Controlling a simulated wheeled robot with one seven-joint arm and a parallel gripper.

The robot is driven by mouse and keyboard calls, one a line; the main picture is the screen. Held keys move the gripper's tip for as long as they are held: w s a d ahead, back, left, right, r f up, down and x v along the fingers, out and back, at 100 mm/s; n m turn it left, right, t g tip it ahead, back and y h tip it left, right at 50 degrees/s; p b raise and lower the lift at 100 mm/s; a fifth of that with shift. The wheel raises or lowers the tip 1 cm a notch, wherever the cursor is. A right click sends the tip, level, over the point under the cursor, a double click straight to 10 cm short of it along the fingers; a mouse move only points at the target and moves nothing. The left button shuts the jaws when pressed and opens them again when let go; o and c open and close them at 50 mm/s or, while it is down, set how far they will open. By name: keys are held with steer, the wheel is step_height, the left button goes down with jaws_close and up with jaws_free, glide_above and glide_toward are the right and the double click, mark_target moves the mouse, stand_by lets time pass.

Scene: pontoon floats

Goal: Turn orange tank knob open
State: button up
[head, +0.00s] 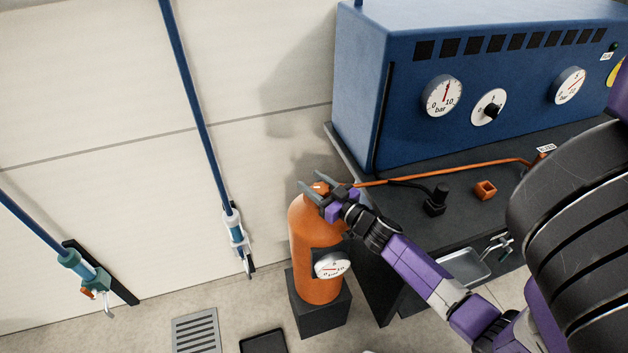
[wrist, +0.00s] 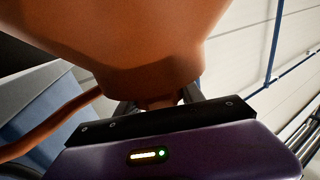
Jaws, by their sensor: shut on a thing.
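The orange tank (head: 312,262) stands upright on a dark block beside the dark bench in the head view. Its top, with the knob (head: 320,187), is mostly covered by my gripper (head: 318,186). My gripper reaches in from the right and is shut on the knob at the tank's top. In the wrist view a large orange surface (wrist: 120,35) fills the upper part, and the gripper's fingers (wrist: 158,98) close around a narrow orange piece below it. The knob's turn position cannot be told. A round white gauge (head: 332,265) faces out on the tank's front.
An orange hose (head: 440,170) runs from the tank top across the bench. A blue panel box (head: 400,100) with dials stands on the bench. A black fitting (head: 436,202), an orange block (head: 485,190) and a metal tray (head: 468,268) are to the right. Blue pipes (head: 195,100) hang at left.

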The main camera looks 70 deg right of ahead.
steer(key=shift+f+y, duration=0.1)
steer(key=shift+y, duration=0.2)
stand_by(0.4)
steer(key=o, duration=1.4)
step_height(320, 180, up, 20)
steer(key=shift+a+r, duration=0.1)
